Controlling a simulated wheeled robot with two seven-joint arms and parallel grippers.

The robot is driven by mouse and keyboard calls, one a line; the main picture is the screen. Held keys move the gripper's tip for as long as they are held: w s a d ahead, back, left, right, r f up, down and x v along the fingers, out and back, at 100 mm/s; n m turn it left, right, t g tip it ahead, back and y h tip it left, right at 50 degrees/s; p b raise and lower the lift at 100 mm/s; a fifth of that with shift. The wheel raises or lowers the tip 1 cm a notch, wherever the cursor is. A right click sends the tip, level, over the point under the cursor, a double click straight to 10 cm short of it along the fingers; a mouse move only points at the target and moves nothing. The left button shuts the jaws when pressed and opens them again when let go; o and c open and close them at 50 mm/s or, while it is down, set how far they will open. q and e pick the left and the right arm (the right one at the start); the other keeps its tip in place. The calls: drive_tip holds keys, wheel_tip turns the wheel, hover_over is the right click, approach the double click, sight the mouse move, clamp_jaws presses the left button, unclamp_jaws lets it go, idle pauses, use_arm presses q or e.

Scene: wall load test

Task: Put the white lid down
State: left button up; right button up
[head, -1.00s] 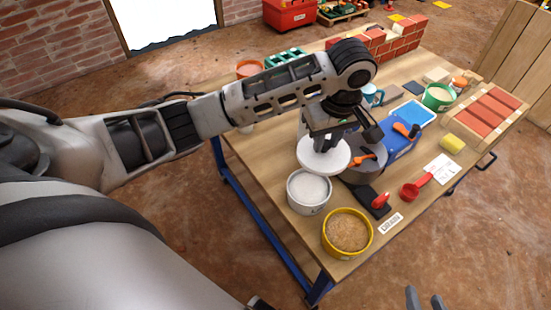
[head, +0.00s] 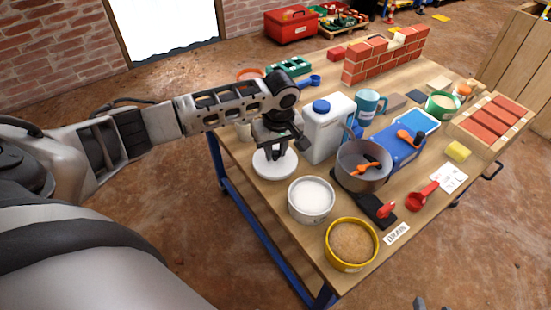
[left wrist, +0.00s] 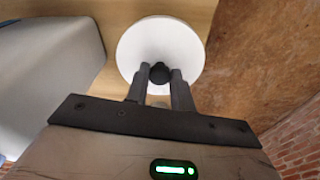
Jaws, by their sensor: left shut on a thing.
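The white lid (head: 262,165) is a round disc with a dark knob. My left gripper (head: 275,153) is shut on its knob, and the lid is level at the table's left edge. In the left wrist view the lid (left wrist: 180,45) lies beyond my left fingertips (left wrist: 160,75), which close on the dark knob. I cannot tell whether the lid touches the table. A white tub (head: 311,201) of white powder stands uncovered in front of the lid. Only dark tips at the bottom edge of the head view (head: 420,303) may belong to my right gripper.
A white jug (head: 327,130) with a blue cap stands close right of the lid. A grey pot (head: 364,176), a yellow tub (head: 350,262), a blue scale (head: 398,150) and a brick wall (head: 388,60) crowd the table (head: 283,222).

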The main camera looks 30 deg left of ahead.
sight(276, 154)
use_arm(q)
wheel_tip(276, 154, down, 3)
drive_tip(key=shift+b, duration=0.3)
drive_tip(key=shift+f, duration=0.1)
drive_tip(key=o, duration=1)
drive_tip(key=shift+f, duration=0.1)
